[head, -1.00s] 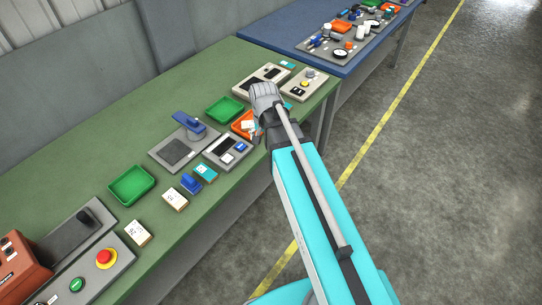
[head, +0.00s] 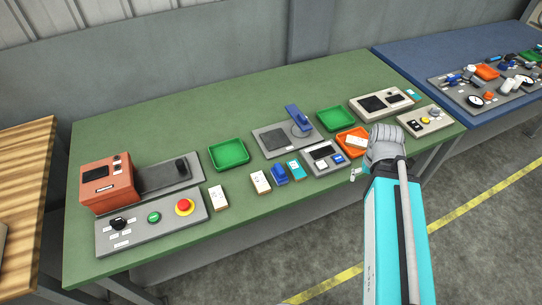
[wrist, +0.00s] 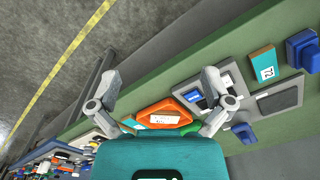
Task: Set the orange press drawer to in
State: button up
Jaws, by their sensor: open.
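The orange press (head: 108,184) stands at the left end of the green bench in the head view. A dark flat drawer part (head: 155,178) reaches out from its right side over a grey plate, with a black handle block (head: 182,170) near the far right end. My gripper (head: 368,168) is at the right part of the bench, over its front edge near the orange tray and far from the press. In the wrist view my gripper (wrist: 158,100) has its two fingers wide apart with nothing held. The press does not show in the wrist view.
A panel with a red stop button (head: 184,207) lies in front of the press. Green trays (head: 229,153), an orange tray (head: 345,150), white labelled blocks, a blue-handled device (head: 298,119) and small instruments stand along the bench. The green bench's back strip is clear.

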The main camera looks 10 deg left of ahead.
aim_at(156, 178)
jog(key=u, duration=1.8)
